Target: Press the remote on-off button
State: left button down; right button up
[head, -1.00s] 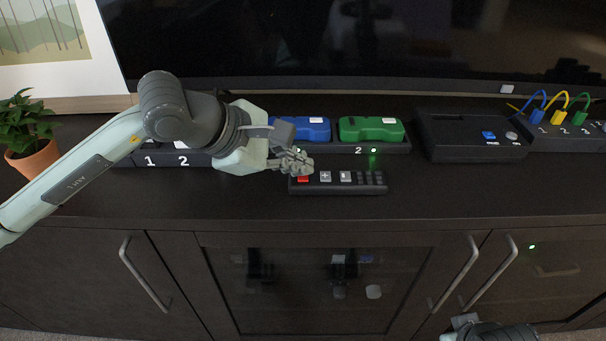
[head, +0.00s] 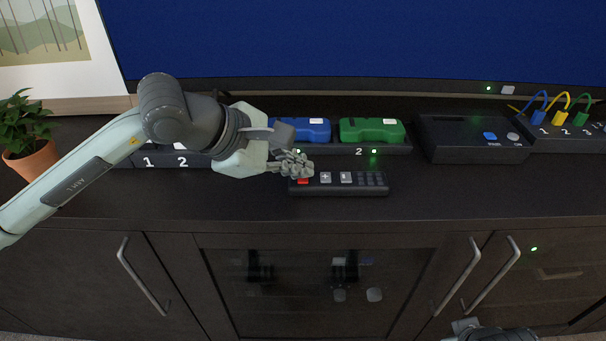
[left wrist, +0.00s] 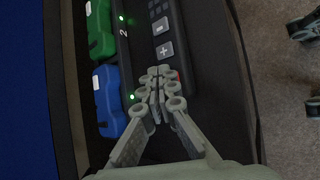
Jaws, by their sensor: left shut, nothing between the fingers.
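The remote (head: 373,188) is a dark bar lying on the cabinet top, with a red button (head: 303,181) at its left end, then grey plus and minus buttons and small dark keys. It also shows in the left wrist view (left wrist: 176,18). My left gripper (head: 307,165) is shut and empty, its fingertips right at the red button and covering part of it. In the left wrist view the fingertips (left wrist: 160,76) hide most of the red button; whether they touch it I cannot tell. My right gripper (head: 468,326) shows only slightly at the bottom edge.
The TV screen (head: 330,40) is lit blue. Behind the remote stand a blue controller (head: 312,130) and a green controller (head: 370,130) in a dock. A black box (head: 470,138) stands to the right. A potted plant (head: 30,153) is at the left.

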aim_at(299, 180)
pick_arm(q)
jog(key=shift+r, duration=0.75)
jog(key=shift+r, duration=0.1)
jog(key=shift+r+p, duration=1.3)
jog(key=shift+r, duration=1.15)
jog(key=shift+f, duration=0.1)
